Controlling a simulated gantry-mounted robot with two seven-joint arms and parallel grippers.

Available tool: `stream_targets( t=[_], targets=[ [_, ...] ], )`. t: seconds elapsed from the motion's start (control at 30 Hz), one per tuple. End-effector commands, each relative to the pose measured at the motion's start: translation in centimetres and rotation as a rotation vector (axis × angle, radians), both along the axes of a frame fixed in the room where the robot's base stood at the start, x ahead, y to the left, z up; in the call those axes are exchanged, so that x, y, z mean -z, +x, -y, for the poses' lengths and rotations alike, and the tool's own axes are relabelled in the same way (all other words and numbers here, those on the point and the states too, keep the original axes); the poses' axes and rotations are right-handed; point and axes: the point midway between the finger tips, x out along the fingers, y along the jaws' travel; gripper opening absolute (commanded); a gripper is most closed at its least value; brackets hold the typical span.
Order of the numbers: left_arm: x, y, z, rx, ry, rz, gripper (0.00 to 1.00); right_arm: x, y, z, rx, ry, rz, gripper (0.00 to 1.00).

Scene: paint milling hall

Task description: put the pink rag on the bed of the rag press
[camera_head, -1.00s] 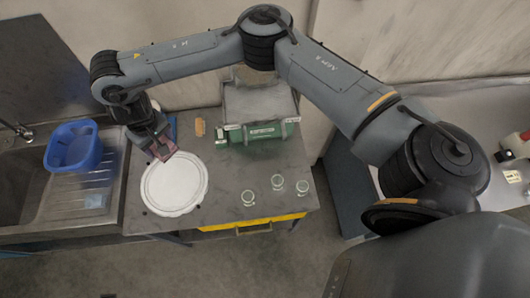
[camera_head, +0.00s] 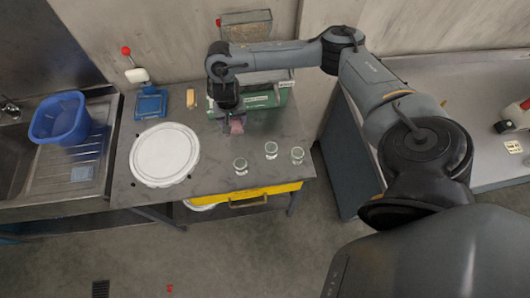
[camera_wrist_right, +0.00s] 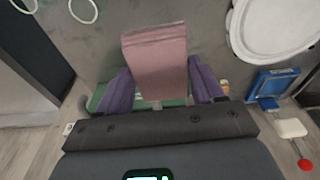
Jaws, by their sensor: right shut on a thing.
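My right gripper (camera_head: 234,118) is shut on the pink rag (camera_head: 238,127) and holds it in front of the left end of a green machine. In the right wrist view the rag (camera_wrist_right: 155,62) hangs flat between my two purple fingers (camera_wrist_right: 160,92). A blue device with a white pad and a red-knobbed lever, which looks like the rag press (camera_head: 150,104), stands at the back left of the bench, apart from the rag. It also shows at the right of the wrist view (camera_wrist_right: 272,84). My left gripper is not in view.
A round white plate (camera_head: 164,154) lies on the bench (camera_head: 205,182), in front of the press. The green machine (camera_head: 262,98) stands behind my gripper; a yellowish block (camera_head: 191,98) lies left of it. Several glass jars stand near the front. A blue basin (camera_head: 60,118) is at the sink.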

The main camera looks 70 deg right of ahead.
Motion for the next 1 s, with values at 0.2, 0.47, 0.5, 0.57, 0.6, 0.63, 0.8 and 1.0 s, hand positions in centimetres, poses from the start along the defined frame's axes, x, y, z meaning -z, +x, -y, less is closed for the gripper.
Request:
stream_targets(
  t=[0.2, 0.47, 0.5, 0.57, 0.6, 0.63, 0.8, 1.0],
  targets=[
    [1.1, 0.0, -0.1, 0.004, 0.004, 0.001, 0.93, 3.2, -3.1, 2.0, 0.029, 0.001, -0.007, 0.39],
    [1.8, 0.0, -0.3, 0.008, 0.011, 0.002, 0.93, 5.9, -6.0, 3.2, 0.046, 0.001, -0.006, 0.39],
    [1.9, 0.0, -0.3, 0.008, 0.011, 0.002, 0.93, 6.3, -6.4, 3.3, 0.046, 0.003, -0.006, 0.39],
    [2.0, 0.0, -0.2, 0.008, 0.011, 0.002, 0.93, 6.7, -7.0, 3.5, 0.048, 0.001, -0.005, 0.39],
    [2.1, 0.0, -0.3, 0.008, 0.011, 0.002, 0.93, 7.1, -7.3, 3.5, 0.047, 0.002, -0.005, 0.39],
    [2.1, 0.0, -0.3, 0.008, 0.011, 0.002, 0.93, 7.3, -7.5, 3.5, 0.047, 0.003, -0.004, 0.39],
    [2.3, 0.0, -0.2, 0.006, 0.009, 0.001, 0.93, 8.2, -8.5, 3.7, 0.047, 0.002, -0.002, 0.39],
    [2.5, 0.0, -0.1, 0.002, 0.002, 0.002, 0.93, 9.2, -8.2, 3.4, 0.049, 0.003, 0.001, 0.39]
  ],
)
